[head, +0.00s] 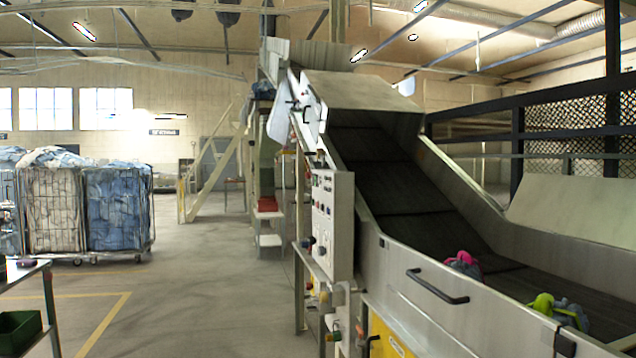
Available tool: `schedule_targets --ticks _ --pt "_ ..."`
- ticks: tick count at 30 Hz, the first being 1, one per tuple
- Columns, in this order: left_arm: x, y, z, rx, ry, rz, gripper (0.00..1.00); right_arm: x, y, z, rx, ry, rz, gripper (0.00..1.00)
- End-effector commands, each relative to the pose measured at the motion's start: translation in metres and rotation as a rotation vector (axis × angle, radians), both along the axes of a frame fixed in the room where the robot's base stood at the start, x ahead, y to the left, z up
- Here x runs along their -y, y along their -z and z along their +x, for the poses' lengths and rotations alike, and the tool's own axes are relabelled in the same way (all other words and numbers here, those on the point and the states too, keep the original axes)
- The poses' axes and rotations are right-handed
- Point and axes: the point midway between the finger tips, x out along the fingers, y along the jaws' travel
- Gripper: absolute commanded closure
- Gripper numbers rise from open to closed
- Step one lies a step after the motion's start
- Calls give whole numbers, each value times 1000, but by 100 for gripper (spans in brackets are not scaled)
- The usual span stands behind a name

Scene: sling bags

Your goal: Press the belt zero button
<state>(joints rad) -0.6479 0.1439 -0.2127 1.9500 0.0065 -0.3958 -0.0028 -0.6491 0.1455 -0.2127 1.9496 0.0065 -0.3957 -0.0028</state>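A pale control panel (333,225) stands upright on the left side of the inclined conveyor in the head view. Its face carries several small buttons and dark labels, too small to read, so I cannot tell which is the belt zero button. The dark conveyor belt (385,190) rises away from me between metal side walls. A pink and grey bundle (464,263) and a green and grey bundle (560,310) lie on its lower part. Neither of my grippers can be made out in this view.
Wire cages (55,215) with white and blue bags stand at the left. A table (25,272) with a green bin (18,332) is at the lower left. A black handle (437,287) sticks out from the conveyor's side wall. The floor (200,275) between is clear.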

Motion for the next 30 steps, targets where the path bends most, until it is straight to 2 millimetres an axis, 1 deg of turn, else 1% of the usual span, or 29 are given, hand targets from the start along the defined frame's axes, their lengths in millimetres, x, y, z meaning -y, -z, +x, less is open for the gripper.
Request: schedule_targets --ticks 1,2,18,30 --pt "0 0 0 0 0 0 54 0 0 0 0 0 0 64" --pt "0 0 0 0 0 0 57 0 0 0 0 0 0 64" --pt "0 0 0 0 0 0 100 0 0 0 0 0 0 64" --pt "0 0 0 0 0 0 100 -1 0 0 1 1 2 64"
